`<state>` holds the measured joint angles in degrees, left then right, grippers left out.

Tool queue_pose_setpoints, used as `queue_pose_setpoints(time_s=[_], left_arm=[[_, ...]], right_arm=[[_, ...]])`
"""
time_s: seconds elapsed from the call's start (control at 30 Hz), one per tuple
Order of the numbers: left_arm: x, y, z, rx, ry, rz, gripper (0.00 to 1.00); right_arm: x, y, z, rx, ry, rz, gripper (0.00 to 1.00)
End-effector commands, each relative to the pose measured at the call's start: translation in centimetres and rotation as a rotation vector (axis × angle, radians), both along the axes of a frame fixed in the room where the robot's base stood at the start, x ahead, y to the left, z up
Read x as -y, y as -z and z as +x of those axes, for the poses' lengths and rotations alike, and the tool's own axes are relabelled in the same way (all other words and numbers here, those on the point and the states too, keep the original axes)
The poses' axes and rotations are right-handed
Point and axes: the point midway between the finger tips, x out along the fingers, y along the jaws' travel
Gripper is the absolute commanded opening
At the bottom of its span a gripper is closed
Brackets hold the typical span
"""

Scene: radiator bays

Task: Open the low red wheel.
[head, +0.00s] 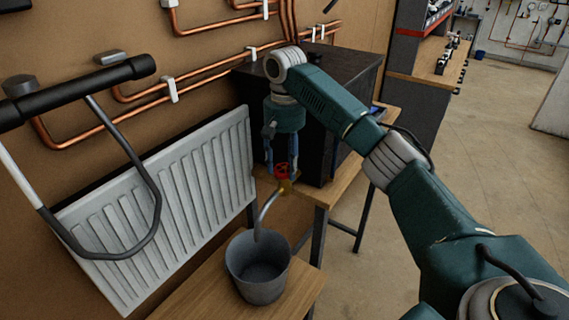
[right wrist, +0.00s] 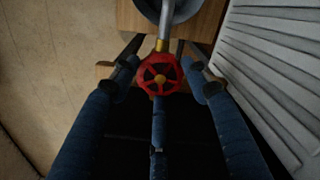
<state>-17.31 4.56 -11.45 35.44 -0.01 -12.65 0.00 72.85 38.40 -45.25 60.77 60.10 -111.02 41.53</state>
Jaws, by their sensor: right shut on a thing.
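The low red wheel (head: 283,171) sits on a brass valve above a bent grey spout, beside the radiator. It also shows in the right wrist view (right wrist: 158,74), with its spokes facing the camera. My right gripper (head: 281,167) comes down on the wheel from above. Its blue fingers stand around the wheel in the right wrist view (right wrist: 162,70), and it is shut on the wheel. The valve body below is partly hidden by the wheel. My left gripper is not in view.
A grey bucket (head: 258,270) stands under the spout on a low wooden bench (head: 205,297). A white radiator (head: 175,205) is to the left. A dark box (head: 325,95) stands close behind my gripper. Copper pipes (head: 190,87) run along the wall. Open floor lies to the right.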

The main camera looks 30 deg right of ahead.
Motion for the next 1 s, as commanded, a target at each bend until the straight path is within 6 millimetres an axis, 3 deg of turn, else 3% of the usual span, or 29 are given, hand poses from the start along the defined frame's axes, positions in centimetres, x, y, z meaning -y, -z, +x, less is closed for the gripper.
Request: queue_pose_setpoints(time_s=[1.0], left_arm=[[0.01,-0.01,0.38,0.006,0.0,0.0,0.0]], right_arm=[[-0.06,0.11,0.0,-0.001,-0.936,0.0,0.2]])
